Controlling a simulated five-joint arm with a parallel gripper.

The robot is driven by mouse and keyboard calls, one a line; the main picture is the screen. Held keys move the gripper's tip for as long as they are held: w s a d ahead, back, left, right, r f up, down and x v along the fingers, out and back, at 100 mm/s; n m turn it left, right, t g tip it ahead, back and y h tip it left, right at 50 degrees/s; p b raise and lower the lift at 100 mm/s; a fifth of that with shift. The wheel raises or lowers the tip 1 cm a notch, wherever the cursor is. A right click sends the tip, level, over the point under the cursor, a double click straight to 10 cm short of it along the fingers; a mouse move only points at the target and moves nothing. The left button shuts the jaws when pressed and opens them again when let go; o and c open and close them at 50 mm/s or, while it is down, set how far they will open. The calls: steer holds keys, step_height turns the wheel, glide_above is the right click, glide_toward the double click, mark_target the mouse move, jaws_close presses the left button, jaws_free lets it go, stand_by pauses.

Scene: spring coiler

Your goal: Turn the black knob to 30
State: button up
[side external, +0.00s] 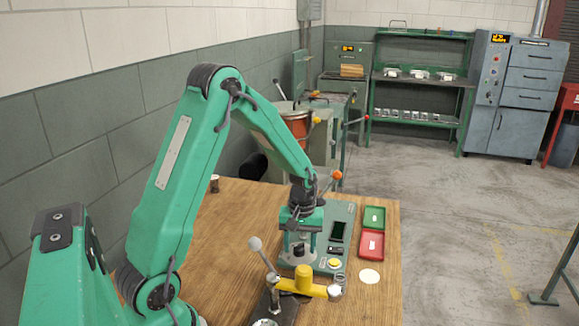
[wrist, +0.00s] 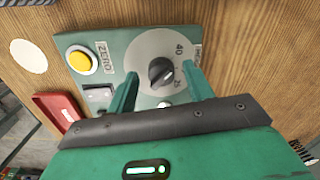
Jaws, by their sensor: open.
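The black knob (wrist: 160,72) sits on a round grey dial (wrist: 142,55) on the green panel (wrist: 118,38). My gripper (wrist: 160,76) is open, with one green finger on the left of the knob and one on the right. Gaps show between knob and fingers. In the side external view my gripper (side external: 299,246) points down over the panel's left part (side external: 340,209), and hides much of the dial.
A yellow button (wrist: 79,61) is beside the dial, near the ZERO label. A red tray (side external: 370,246), a green tray (side external: 374,217) and a white disc (side external: 369,276) lie right of the panel. A yellow-armed tool (side external: 304,282) stands in front, close to my gripper.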

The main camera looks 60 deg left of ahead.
steer(key=shift+f, duration=0.1)
steer(key=shift+c, duration=0.4)
steer(key=c, duration=0.9)
steer(key=shift+m, duration=0.3)
steer(key=m, duration=0.4)
steer(key=shift+d, duration=0.1)
steer(key=shift+m+t, duration=0.3)
steer(key=shift+m, duration=1.9)
